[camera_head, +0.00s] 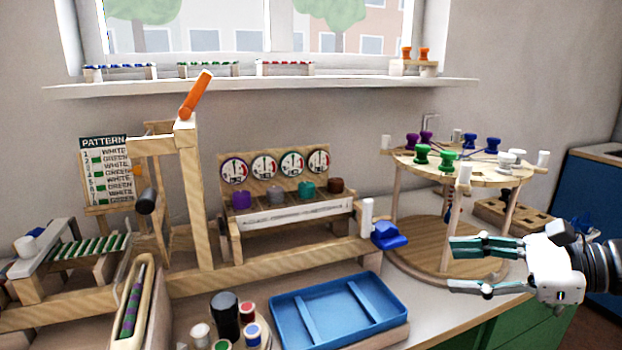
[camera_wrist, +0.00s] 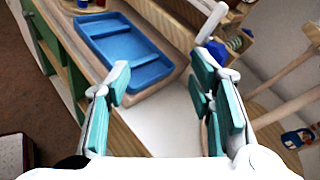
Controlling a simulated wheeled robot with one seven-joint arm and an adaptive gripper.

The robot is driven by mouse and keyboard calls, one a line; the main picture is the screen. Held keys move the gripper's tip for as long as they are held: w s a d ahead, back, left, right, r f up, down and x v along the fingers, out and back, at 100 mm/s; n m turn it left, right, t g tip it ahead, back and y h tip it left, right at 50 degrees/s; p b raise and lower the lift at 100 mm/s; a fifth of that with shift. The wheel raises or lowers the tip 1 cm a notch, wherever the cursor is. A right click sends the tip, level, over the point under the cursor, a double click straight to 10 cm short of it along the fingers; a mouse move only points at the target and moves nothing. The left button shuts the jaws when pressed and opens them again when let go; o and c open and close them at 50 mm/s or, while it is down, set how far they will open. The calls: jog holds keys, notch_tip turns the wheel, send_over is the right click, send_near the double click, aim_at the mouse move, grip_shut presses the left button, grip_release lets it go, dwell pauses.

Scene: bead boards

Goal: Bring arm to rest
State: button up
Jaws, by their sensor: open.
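My gripper (camera_head: 470,265) is at the right of the head view, in front of the round wooden stand, pointing left. Its two teal-padded fingers are apart and nothing shows between them. In the wrist view my gripper (camera_wrist: 165,95) also shows spread fingers, with bare white counter between them and the blue tray beyond. My arm comes in from the right edge of the head view.
A blue tray (camera_head: 339,312) lies at the counter's front. A round wooden stand (camera_head: 462,173) with coloured pegs is behind my gripper. A blue clamp-like piece (camera_head: 388,236) is left of the fingers. A wooden frame with an orange lever (camera_head: 196,95) stands left.

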jog(key=s+a+n+g+h, duration=0.4)
jog(key=s+a+n+g, duration=0.3)
jog(key=s+a+n, duration=0.55)
jog(key=s+d+f+n+h, duration=0.2)
jog(key=s+d+n+h, duration=0.6)
jog(key=s, duration=0.4)
notch_tip(320, 180, up, 19)
jog(key=t+p, duration=0.3)
jog(key=p, duration=1.5)
jog(key=shift+w+a+r+t, duration=0.15)
jog(key=shift+w+a+t, duration=0.15)
jog(key=shift+a, duration=0.15)
